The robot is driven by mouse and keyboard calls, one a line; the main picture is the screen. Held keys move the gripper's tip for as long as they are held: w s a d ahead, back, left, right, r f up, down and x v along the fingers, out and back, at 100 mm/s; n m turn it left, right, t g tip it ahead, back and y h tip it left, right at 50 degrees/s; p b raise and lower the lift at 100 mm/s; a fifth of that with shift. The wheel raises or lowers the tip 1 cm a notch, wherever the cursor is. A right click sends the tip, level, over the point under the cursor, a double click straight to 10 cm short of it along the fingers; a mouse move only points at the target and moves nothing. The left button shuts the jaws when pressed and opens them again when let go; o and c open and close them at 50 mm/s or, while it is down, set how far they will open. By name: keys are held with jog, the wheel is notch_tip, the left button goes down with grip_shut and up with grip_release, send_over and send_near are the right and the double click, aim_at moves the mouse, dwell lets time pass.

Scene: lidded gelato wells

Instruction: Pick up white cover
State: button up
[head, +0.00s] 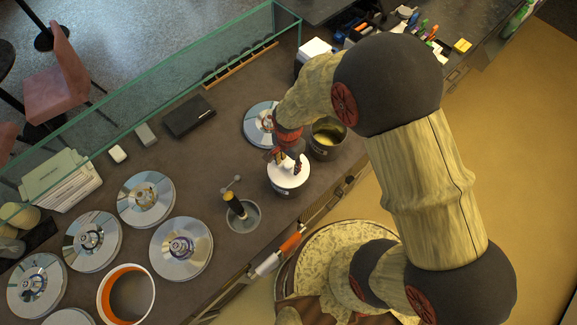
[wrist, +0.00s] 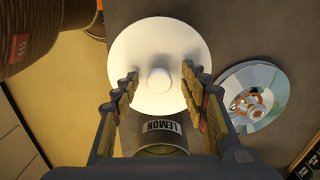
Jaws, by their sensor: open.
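The white cover (head: 288,176) is a round white disc with a small central knob. It rests on a dark well among the counter wells. In the wrist view the white cover (wrist: 158,50) sits over a container labelled LEMON (wrist: 160,127). My gripper (head: 290,163) is just above the cover in the head view. In the wrist view my gripper (wrist: 160,80) is open, its two fingers on either side of the knob. I cannot tell whether the fingers touch the knob.
An open well with yellow gelato (head: 327,140) is right beside the cover. A metal-lidded well (head: 260,124) is behind it. A small well with a dark-handled scoop (head: 240,212) stands to the left. A glass guard (head: 160,82) edges the counter.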

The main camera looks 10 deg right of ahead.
jog(key=shift+c, duration=1.4)
grip_shut()
